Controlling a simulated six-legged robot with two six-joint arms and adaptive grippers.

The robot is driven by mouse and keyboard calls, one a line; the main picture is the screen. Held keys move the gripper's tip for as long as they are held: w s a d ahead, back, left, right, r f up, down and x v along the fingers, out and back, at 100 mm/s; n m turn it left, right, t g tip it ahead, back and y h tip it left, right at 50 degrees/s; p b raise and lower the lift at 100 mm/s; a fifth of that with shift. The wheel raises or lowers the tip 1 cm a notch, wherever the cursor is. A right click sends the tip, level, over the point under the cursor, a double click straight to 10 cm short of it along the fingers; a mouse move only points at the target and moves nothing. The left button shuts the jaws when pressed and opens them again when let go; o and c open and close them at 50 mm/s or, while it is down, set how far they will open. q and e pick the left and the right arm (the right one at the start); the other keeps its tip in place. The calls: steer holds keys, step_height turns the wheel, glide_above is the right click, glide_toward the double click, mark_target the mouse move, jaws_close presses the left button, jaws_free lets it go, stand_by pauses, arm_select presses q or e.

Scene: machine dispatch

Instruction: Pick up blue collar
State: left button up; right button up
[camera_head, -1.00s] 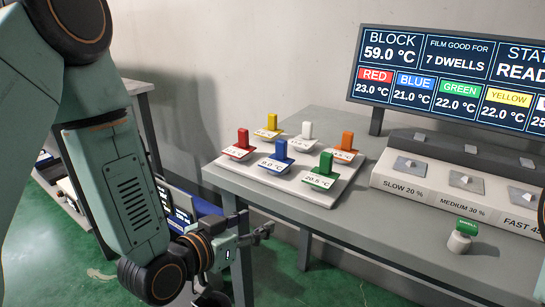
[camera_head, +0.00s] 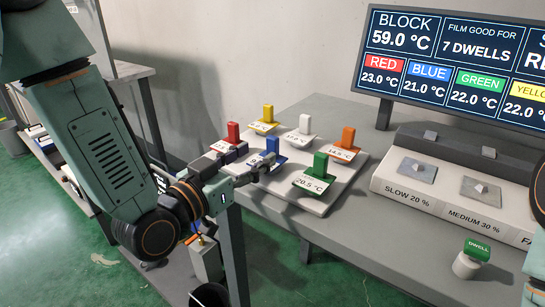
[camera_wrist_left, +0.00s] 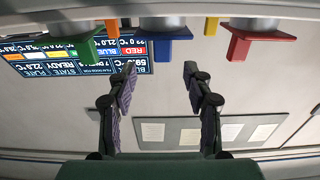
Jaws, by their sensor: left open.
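The blue collar (camera_head: 272,147) stands upright in the front row of a white board on the bench, between the red and green ones, its base partly hidden by my gripper. My left gripper (camera_head: 250,160) is open, its fingers at the collar's near left side; no grip on it shows. In the upside-down left wrist view, the blue collar (camera_wrist_left: 160,46) is at the top middle, beyond and between the open fingertips of my left gripper (camera_wrist_left: 160,72). My right gripper is not in view.
Red (camera_head: 233,132), yellow (camera_head: 267,114), white (camera_head: 304,124), orange (camera_head: 347,139) and green (camera_head: 319,167) collars stand close around on the white board (camera_head: 318,207). A screen (camera_head: 450,70) stands behind.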

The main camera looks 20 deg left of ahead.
mark_target(270, 144)
arm_select(q)
steer(key=shift+w+a, duration=0.1)
steer(key=shift+w, duration=0.4)
steer(key=shift+w+d+r, duration=0.15)
steer(key=shift+w+d, duration=0.05)
steer(key=shift+d, duration=0.4)
steer(key=w, duration=0.3)
steer(key=w+b, duration=0.1)
steer(key=shift+w+d+f, duration=0.2)
steer(key=shift+f, duration=0.2)
steer(key=shift+w+d+r, duration=0.2)
steer(key=shift+w+d, duration=0.2)
steer(key=shift+d, duration=0.1)
steer(key=shift+a+f, duration=0.1)
steer(key=shift+a, duration=0.2)
steer(key=shift+c, duration=1.3)
steer(key=shift+d, duration=0.2)
steer(key=c, duration=0.4)
steer(key=shift+a, duration=0.1)
jaws_close()
